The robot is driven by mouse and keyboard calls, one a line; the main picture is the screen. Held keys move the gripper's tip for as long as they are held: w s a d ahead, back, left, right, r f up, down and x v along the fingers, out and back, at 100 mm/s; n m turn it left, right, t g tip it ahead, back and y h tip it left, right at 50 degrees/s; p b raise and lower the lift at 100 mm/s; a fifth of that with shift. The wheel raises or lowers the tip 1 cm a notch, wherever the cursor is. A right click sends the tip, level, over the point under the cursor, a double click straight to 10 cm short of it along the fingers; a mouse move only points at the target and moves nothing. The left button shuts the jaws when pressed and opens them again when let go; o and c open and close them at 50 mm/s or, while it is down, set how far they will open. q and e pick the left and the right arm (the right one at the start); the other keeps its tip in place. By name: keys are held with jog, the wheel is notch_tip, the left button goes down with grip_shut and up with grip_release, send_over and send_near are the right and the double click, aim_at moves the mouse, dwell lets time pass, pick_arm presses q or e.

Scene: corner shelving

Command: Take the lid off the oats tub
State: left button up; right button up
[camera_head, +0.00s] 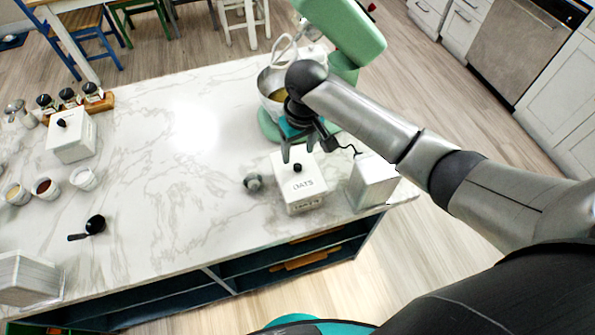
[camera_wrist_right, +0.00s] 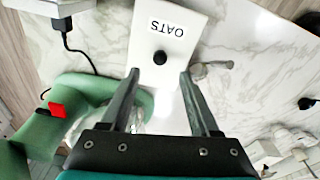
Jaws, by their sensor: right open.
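The oats tub (camera_head: 306,204) is a white square canister marked OATS, standing near the front edge of the marble counter. Its white lid (camera_head: 310,180) is on top and has a black knob (camera_head: 297,168). My right gripper (camera_head: 298,155) is open above the lid's far side. In the right wrist view the tub's lid (camera_wrist_right: 178,50) lies ahead of the open fingers (camera_wrist_right: 158,75), with the knob (camera_wrist_right: 160,57) about midway between the fingertips, slightly beyond them. I cannot tell the exact height gap. My left gripper does not show.
A green stand mixer (camera_head: 345,35) with a metal bowl (camera_head: 268,82) stands just behind. The counter's middle is clear.

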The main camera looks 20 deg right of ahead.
aim_at(298, 166)
jog(key=shift+w+f+b, duration=0.15)
jog(key=shift+f+b, duration=0.3)
jog(key=shift+f, duration=2.45)
jog(key=shift+c, duration=0.4)
grip_shut()
